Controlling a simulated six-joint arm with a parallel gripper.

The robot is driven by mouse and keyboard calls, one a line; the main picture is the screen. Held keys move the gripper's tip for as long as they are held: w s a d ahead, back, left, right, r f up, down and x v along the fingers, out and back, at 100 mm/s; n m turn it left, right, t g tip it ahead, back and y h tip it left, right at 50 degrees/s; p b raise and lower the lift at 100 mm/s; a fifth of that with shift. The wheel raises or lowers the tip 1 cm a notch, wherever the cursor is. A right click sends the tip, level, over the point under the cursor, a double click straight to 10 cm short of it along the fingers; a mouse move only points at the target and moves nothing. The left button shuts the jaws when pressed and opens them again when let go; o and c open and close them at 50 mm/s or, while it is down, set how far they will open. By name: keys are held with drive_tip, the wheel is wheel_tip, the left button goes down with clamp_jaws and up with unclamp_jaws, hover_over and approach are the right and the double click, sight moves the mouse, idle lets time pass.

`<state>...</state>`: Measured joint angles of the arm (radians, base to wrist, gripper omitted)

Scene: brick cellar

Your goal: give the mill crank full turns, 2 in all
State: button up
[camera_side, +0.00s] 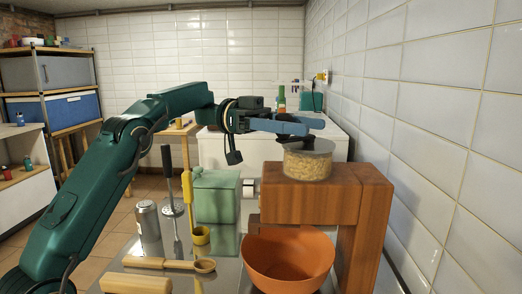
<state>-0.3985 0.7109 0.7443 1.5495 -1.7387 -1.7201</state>
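The mill stands on a brown wooden stand (325,196). Its clear round hopper (307,164) is filled with pale grain and has a dark rim. My gripper (300,125) reaches in from the left, with its blue fingers level just above the hopper's left side. A dark part (291,135), seemingly the crank or its knob, shows directly under the fingers. The fingers are seen side-on, so I cannot tell whether they are shut on it. The rest of the crank is hidden or too small to make out.
An orange bowl (288,262) sits below the mill's overhang. A tiled wall (440,130) bounds the right.

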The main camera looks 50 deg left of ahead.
drive_tip(key=shift+v, duration=2.6)
wheel_tip(320, 180, up, 7)
drive_tip(key=m+t+h, duration=0.1)
drive_tip(key=m+t, duration=0.2)
drive_tip(key=m, duration=0.1)
drive_tip(key=shift+w+d+f+m+t+y, duration=0.45)
drive_tip(key=shift+d+f+m, duration=0.5)
drive_tip(key=shift+m, duration=3.85)
drive_tip(key=shift+w+d+f+m+t+y, duration=0.3)
drive_tip(key=shift+d+f+m+y, duration=0.65)
drive_tip(key=shift+m, duration=3.85)
drive_tip(key=shift+w+d+f+m+t+y, duration=0.35)
drive_tip(key=shift+f+m, duration=0.95)
drive_tip(key=shift+m, duration=3.5)
drive_tip(key=shift+d, duration=0.1)
clamp_jaws()
